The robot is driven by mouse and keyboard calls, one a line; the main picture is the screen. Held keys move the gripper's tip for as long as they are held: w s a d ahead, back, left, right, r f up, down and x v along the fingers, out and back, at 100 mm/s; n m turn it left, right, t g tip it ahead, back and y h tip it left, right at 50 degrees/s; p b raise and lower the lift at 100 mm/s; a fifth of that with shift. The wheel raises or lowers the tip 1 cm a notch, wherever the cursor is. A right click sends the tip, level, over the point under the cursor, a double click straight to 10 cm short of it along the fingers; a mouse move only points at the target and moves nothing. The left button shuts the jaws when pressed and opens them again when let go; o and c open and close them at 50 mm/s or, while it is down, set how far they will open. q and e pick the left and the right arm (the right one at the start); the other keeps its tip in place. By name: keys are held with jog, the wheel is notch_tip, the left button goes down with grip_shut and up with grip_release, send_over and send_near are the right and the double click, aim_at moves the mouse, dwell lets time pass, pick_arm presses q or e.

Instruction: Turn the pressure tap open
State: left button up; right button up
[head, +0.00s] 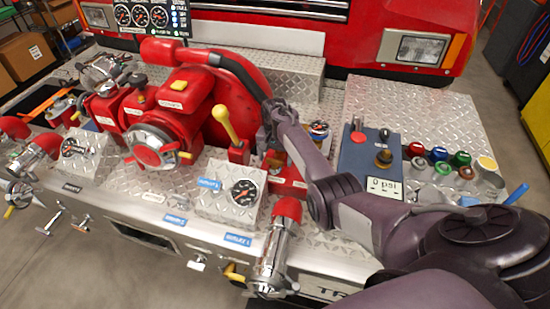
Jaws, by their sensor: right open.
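A red pump (182,100) sits on the diamond-plate bumper deck. A lever with a yellow handle (225,122) stands upright on a red base to its right. I cannot tell for certain which fitting is the pressure tap. My right arm comes in from the right, and my right gripper (270,132) is open beside the yellow lever, to its right. The gripper points down over a red fitting (286,183), and it and the arm hide part of what is beneath. I cannot see contact. My left gripper is out of view.

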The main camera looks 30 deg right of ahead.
jog(key=shift+w+f, duration=0.15)
jog(key=shift+f, duration=0.5)
jog(key=shift+r, duration=0.1)
jog(key=c, duration=1)
